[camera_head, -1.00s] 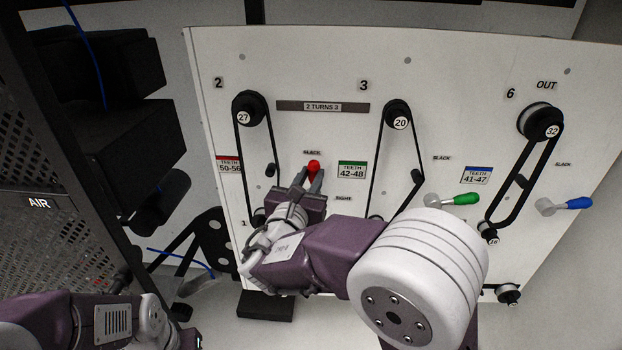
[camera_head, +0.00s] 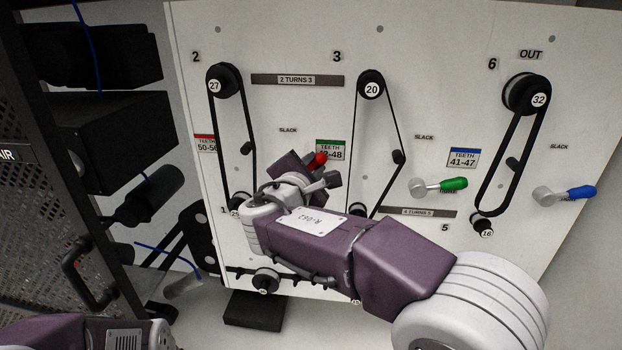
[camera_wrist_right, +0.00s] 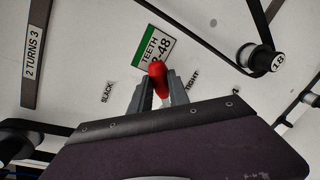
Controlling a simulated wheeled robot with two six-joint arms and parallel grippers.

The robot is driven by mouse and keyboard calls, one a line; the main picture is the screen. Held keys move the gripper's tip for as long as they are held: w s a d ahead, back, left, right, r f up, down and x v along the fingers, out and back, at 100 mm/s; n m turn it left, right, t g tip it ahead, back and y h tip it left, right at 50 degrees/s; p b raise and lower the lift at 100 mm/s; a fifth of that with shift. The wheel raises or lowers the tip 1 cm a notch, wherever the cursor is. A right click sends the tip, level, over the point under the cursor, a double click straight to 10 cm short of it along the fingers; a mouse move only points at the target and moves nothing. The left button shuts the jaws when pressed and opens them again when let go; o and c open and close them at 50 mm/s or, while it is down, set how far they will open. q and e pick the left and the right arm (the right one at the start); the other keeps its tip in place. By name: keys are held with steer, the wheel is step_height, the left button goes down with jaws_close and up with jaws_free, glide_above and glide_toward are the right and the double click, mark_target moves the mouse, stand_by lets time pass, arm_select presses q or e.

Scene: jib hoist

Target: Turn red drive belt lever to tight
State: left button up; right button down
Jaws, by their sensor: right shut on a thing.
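The red lever handle (camera_head: 316,161) points up and to the right, below the SLACK label and overlapping the lower left of the green-topped 42-48 label. My right gripper (camera_head: 322,172) is at the handle, tilted to the right. In the right wrist view the red handle (camera_wrist_right: 158,76) sits between the two grey fingers of my right gripper (camera_wrist_right: 158,92), which are shut on it. There the handle points between the SLACK label (camera_wrist_right: 107,91) and the TIGHT label (camera_wrist_right: 192,79). The lever's pivot is hidden by my gripper. My left gripper is out of view.
The white panel (camera_head: 290,40) also bears a green lever (camera_head: 452,184) and a blue lever (camera_head: 580,193) to the right. Belts run over pulleys 27 (camera_head: 215,85), 20 (camera_head: 371,89) and 32 (camera_head: 538,99). A dark perforated cabinet (camera_head: 25,210) stands at left.

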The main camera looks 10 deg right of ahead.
steer(key=shift+s+d+f+m+y+b, duration=0.1)
steer(key=shift+d+f+m+y+b, duration=0.2)
steer(key=shift+f+m+b, duration=0.65)
steer(key=shift+s+d+f+m+y+b, duration=0.15)
steer(key=shift+d+m+b, duration=0.25)
steer(key=shift+b, duration=1.15)
steer(key=shift+s+d+f+m+y+b, duration=0.1)
steer(key=shift+d+f+m+y+b, duration=0.15)
steer(key=shift+f+m+b, duration=0.55)
steer(key=shift+r+b, duration=0.25)
steer(key=shift+b, duration=0.2)
steer(key=c, duration=1.3)
jaws_free()
steer(key=shift+w, duration=0.1)
steer(key=shift+o, duration=0.2)
steer(key=v, duration=0.9)
steer(key=shift+p, duration=0.3)
